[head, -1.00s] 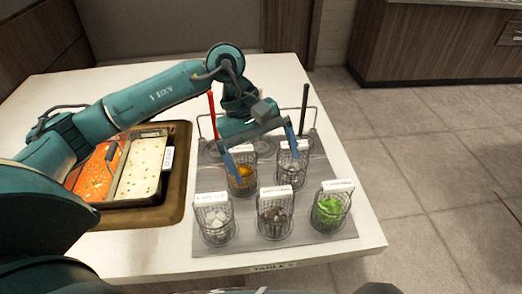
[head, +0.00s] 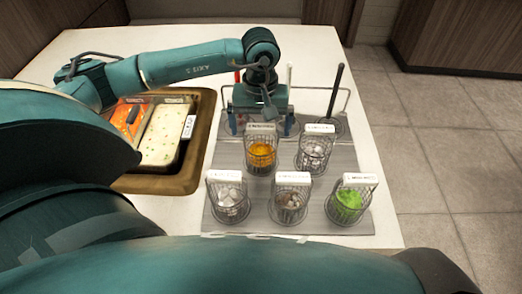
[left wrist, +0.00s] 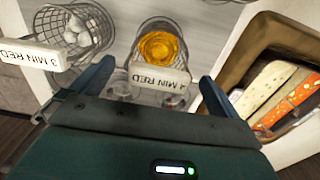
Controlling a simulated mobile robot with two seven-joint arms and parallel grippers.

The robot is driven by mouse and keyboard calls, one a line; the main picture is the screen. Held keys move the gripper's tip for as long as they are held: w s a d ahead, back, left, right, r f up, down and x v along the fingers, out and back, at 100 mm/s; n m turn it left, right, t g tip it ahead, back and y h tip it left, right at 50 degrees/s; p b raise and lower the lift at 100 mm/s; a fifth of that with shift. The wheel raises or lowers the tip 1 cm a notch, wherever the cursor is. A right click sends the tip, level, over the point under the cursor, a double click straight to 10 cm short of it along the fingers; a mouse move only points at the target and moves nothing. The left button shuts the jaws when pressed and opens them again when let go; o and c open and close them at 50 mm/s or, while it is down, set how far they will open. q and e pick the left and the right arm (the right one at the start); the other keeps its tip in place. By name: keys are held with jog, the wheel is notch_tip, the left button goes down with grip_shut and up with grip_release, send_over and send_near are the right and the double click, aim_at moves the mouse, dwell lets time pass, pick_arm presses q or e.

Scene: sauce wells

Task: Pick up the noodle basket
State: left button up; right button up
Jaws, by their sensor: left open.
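The wire basket with orange-yellow food (head: 261,152), which looks like the noodle basket, stands in the back row on the grey mat (head: 235,158). It carries a white label. My left gripper (head: 261,124) is open and empty, just behind this basket, with one finger to each side of its label. In the left wrist view, the yellow basket (left wrist: 160,47) shows ahead between the two open fingers (left wrist: 150,90), its label facing me. Whether the fingers touch it cannot be told. My right gripper is not in view.
Wire baskets with white pieces (head: 314,152), white balls (head: 228,202), brown pieces (head: 290,204) and green food (head: 347,203) stand close by. A wire rack (head: 345,100) with upright handles is behind. A brown-rimmed sauce well (head: 200,150) lies left. The table's right strip is clear.

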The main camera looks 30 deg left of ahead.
aim_at(261, 142)
pick_arm(q)
jog(key=shift+f, duration=1.85)
jog(key=shift+d, duration=0.1)
jog(key=c, duration=1.1)
jog(key=shift+r, duration=0.1)
notch_tip(261, 142, up, 10)
